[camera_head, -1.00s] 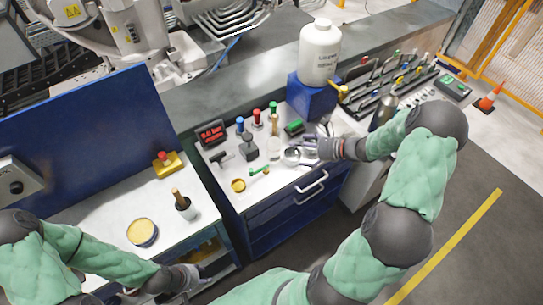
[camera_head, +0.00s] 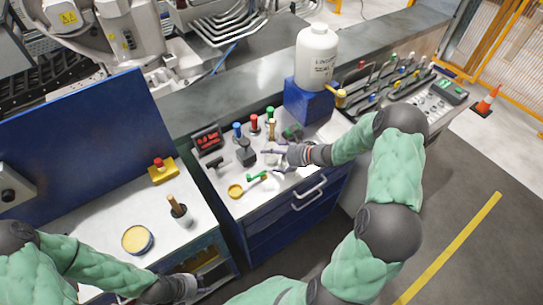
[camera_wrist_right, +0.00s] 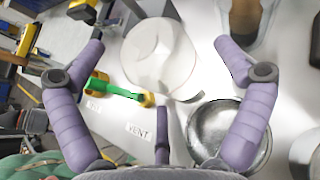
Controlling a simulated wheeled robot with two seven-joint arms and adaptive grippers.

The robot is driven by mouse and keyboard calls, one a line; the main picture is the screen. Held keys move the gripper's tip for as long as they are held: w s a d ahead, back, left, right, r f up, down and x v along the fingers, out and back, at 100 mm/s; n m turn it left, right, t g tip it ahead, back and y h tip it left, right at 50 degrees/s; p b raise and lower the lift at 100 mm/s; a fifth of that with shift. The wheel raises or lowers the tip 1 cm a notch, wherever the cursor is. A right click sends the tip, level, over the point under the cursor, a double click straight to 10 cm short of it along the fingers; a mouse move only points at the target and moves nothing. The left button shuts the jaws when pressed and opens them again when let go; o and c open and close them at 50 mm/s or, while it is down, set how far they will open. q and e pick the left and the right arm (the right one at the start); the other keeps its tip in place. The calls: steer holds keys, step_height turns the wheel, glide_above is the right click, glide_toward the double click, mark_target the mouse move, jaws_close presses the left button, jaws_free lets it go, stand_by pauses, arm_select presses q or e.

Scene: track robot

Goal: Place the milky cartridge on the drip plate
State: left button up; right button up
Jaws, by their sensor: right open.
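The milky cartridge (camera_wrist_right: 160,55), a whitish rounded body, stands between the spread purple fingers of my right gripper (camera_wrist_right: 160,48) in the right wrist view, with gaps on both sides. A round shiny metal dish (camera_wrist_right: 208,128), possibly the drip plate, lies behind and below the right finger, which covers part of it. In the head view my right gripper (camera_head: 280,156) is low over the white bench top and hides most of the dish and cartridge. My left gripper (camera_head: 188,287) is at the lower edge, by the left cabinet; its fingers are too small to read.
A green-handled valve (camera_wrist_right: 115,90) lies left of the cartridge near a VENT label. Coloured knobs, a red display (camera_head: 208,139) and a black block (camera_head: 246,152) crowd the bench. A large white bottle (camera_head: 317,57) stands on a blue block behind.

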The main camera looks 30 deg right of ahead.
steer(key=c, duration=1.5)
steer(key=shift+r, duration=0.1)
